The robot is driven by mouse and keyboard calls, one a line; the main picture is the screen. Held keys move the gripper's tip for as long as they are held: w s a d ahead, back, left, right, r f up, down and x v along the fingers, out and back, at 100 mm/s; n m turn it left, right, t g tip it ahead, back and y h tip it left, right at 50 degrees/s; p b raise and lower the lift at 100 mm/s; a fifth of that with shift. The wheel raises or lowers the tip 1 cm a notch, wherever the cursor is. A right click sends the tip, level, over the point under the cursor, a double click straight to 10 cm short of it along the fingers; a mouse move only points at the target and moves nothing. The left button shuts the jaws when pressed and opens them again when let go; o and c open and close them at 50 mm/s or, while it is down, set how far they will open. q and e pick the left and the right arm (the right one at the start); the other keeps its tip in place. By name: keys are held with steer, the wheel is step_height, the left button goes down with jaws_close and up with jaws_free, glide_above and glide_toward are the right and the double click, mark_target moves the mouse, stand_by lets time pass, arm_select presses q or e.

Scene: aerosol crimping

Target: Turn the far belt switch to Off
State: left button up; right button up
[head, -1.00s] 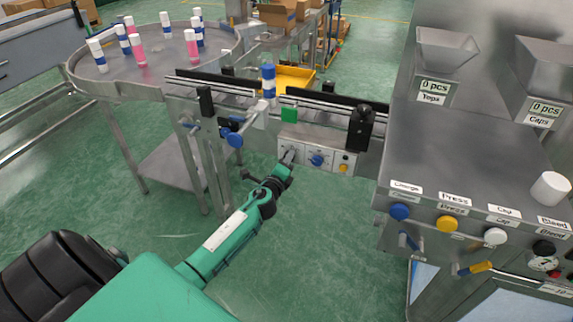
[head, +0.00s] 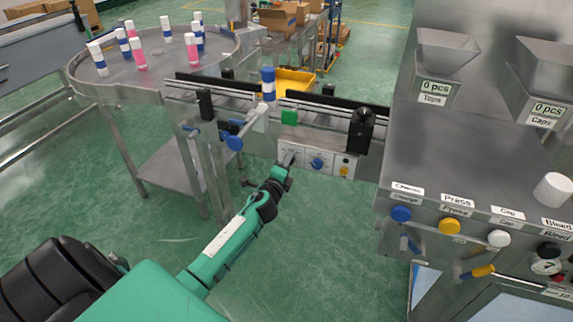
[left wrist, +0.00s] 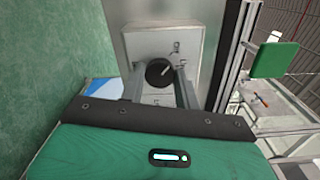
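The belt switch is a black round knob (left wrist: 158,72) on a pale square plate (left wrist: 163,45) in the left wrist view. Its light pointer line points toward the upper right; the small plate markings are hard to read. My left gripper (left wrist: 160,76) has one finger on each side of the knob, with a visible gap, so it looks open around it. In the head view my left gripper (head: 289,162) is at the left end of the belt's control box (head: 332,170), covering most of that switch. My right gripper is not in view.
A round table (head: 150,85) holds several cans. A steel machine (head: 460,150) stands at right.

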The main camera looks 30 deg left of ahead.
arm_select(q)
steer(key=o, duration=0.4)
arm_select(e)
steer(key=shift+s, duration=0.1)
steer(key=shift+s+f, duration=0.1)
arm_select(q)
steer(key=shift+b+v, duration=0.7)
steer(key=shift+v, duration=6.25)
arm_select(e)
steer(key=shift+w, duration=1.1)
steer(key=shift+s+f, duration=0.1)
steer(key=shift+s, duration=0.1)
